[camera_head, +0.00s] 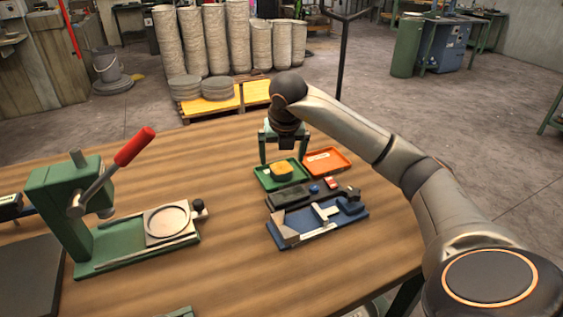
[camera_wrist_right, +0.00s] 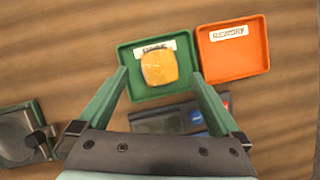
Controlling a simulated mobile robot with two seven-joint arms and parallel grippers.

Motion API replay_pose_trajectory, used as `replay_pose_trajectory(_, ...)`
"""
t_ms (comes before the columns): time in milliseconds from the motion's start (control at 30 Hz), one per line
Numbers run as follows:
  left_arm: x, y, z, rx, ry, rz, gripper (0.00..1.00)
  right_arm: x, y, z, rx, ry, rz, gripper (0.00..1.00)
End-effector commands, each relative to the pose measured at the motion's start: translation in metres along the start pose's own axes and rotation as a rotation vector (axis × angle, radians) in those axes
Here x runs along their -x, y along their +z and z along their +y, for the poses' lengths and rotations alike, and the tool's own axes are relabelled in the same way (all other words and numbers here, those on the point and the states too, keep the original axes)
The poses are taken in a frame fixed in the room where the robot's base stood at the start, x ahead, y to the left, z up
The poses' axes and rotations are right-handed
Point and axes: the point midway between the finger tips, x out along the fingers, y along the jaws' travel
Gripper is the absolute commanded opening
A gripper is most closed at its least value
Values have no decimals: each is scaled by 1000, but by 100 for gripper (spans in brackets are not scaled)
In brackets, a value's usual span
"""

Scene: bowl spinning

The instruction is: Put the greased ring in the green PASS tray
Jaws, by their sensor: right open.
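A yellow-orange rounded piece (camera_head: 282,169) lies in the green tray (camera_head: 262,183); I cannot make out a hole in it, so I cannot tell whether it is the greased ring. In the right wrist view the piece (camera_wrist_right: 159,68) partly covers the white label of the green tray (camera_wrist_right: 134,91). My right gripper (camera_head: 283,160) is above the green tray, pointing down. In the right wrist view its open fingers (camera_wrist_right: 159,74) stand apart on either side of the piece, with gaps between. My left gripper does not show.
An orange tray (camera_head: 340,164) sits right beside the green one. In front are a dark tool holder (camera_head: 290,198) and a blue board with measuring tools (camera_head: 322,228). A green lever press (camera_head: 65,205) with a round-marked plate (camera_head: 153,239) stands left. The table between is clear.

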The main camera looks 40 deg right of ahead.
Motion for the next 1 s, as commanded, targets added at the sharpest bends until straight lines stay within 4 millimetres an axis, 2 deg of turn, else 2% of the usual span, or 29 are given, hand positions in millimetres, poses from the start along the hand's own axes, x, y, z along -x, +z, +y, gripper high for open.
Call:
replay_pose_trajectory(33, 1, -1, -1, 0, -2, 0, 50, 14, 2, 0, 1, 3, -5, 100)
replay_pose_trajectory(200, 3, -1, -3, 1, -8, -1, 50, 49, 1, 1, 0, 3, -4, 100)
replay_pose_trajectory(400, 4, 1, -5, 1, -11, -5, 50, 74, 1, 0, 0, 2, -1, 100)
replay_pose_trajectory(567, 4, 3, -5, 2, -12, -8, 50, 81, 0, 0, 0, 1, -1, 100)
replay_pose_trajectory(1000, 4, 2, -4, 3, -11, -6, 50, 80, 0, 0, 0, 1, 0, 100)
